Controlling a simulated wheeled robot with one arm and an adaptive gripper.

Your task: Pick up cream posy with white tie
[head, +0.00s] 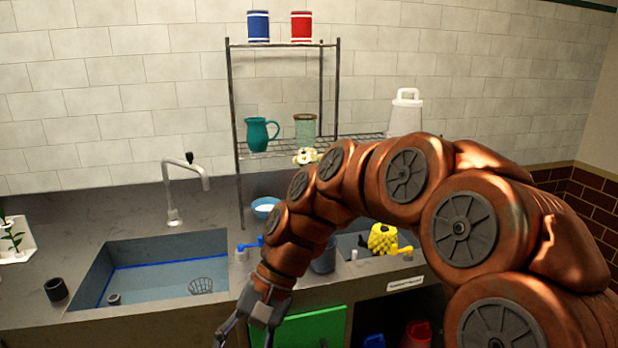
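A cluster of cream flowers (306,156) with yellowish centres shows just above my copper arm, in front of the rack's lower shelf. It may be the cream posy; its stems and any white tie are hidden behind the arm. My gripper (245,338) is at the bottom edge, in front of the counter and well below and left of the flowers. Its two fingers are spread apart with nothing seen between them; the fingertips are partly cut off by the frame.
A sink (170,268) with a tap (172,190) is at left. A wire rack (236,130) holds a teal jug (261,134) and cans. A blue bowl (265,207), yellow watering can (383,239), dark cup (56,289) and white tray (18,252) stand around. My arm hides the counter's middle.

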